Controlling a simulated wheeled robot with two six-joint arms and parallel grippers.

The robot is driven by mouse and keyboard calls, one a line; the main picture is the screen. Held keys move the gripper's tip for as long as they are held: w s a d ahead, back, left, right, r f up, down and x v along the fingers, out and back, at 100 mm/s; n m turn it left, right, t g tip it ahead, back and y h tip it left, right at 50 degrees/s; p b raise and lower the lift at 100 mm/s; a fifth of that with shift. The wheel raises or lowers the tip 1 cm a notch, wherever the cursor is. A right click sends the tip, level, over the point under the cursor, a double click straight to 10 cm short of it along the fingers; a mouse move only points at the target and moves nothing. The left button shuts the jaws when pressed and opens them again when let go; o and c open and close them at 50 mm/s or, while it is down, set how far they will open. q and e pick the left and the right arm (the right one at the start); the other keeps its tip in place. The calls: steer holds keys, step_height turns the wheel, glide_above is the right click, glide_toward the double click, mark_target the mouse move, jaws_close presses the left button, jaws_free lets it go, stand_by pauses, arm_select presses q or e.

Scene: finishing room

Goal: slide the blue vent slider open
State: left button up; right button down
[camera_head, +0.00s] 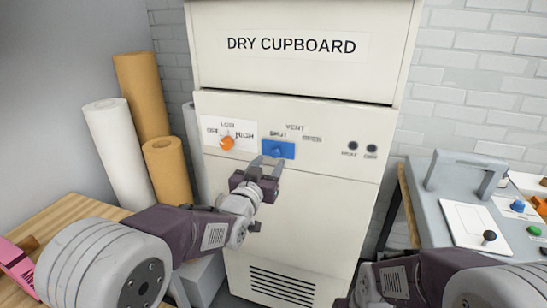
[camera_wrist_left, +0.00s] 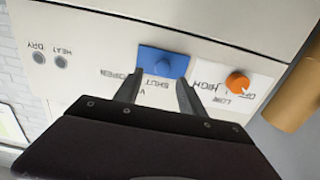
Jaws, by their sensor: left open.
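The blue vent slider (camera_head: 280,149) is on the front of the white dry cupboard, under the word that reads SHUT, with the OPEN label to its right in the head view. It also shows in the left wrist view (camera_wrist_left: 162,60) as a blue block with a small knob. My left gripper (camera_head: 268,163) is open, its two fingertips just in front of the slider's lower part. In the left wrist view my left gripper (camera_wrist_left: 158,88) has its fingers apart, one near each side of the slider. I cannot tell whether they touch it. My right gripper is out of view.
An orange knob (camera_head: 227,143) sits left of the slider, and two dark lamps (camera_head: 362,147) sit to the right. Paper rolls (camera_head: 118,150) stand at the left. A grey bench unit (camera_head: 480,215) with a handle and buttons stands at the right. The panel right of the slider is clear.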

mark_target(274, 153)
arm_select(q)
steer(key=x, duration=0.4)
steer(key=shift+w+a, duration=0.1)
steer(key=shift+a, duration=0.1)
steer(key=shift+w+d, duration=0.15)
jaws_close()
stand_by(1.0)
